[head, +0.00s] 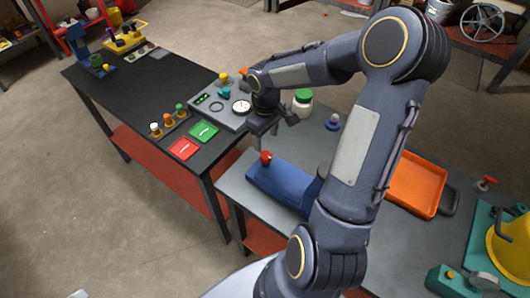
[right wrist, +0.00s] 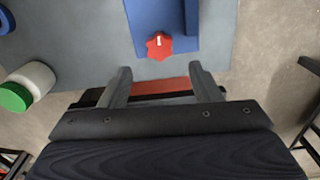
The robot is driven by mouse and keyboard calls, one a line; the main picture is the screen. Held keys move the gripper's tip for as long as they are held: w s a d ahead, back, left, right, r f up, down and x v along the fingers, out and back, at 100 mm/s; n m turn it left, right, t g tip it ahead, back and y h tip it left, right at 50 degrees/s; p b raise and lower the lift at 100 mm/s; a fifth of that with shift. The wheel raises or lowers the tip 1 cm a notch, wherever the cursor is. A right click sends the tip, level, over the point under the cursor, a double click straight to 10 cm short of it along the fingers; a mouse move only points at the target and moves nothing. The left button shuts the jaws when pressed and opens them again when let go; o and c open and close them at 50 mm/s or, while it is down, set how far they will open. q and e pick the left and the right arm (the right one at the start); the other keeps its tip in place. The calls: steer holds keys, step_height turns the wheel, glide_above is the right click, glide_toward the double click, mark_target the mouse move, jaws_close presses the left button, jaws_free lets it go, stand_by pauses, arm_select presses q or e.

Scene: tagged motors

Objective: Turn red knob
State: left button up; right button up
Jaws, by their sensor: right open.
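The red knob (head: 266,157) sits on the end of a blue motor housing (head: 278,184) on the grey table. In the right wrist view the knob (right wrist: 158,45) is red and lobed with a small white mark, on the blue housing (right wrist: 205,15). My right gripper (head: 272,132) is over the table near the knob. In the right wrist view its two fingers (right wrist: 159,70) are apart and empty, with the knob just beyond the tips and roughly centred between them. Nothing is touching the knob that I can see. My left gripper is not in view.
A white jar with a green lid (head: 303,102) stands behind the gripper; it also shows in the wrist view (right wrist: 28,86). A grey panel with a gauge (head: 240,106) is behind left. An orange tray (head: 416,183) lies right, beyond my arm.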

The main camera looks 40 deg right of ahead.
mark_target(266, 155)
step_height(266, 155, down, 8)
steer(key=shift+r, duration=0.15)
stand_by(0.3)
steer(key=c, duration=1)
steer(key=shift+n, duration=0.4)
steer(key=o, duration=1)
steer(key=shift+r, duration=0.1)
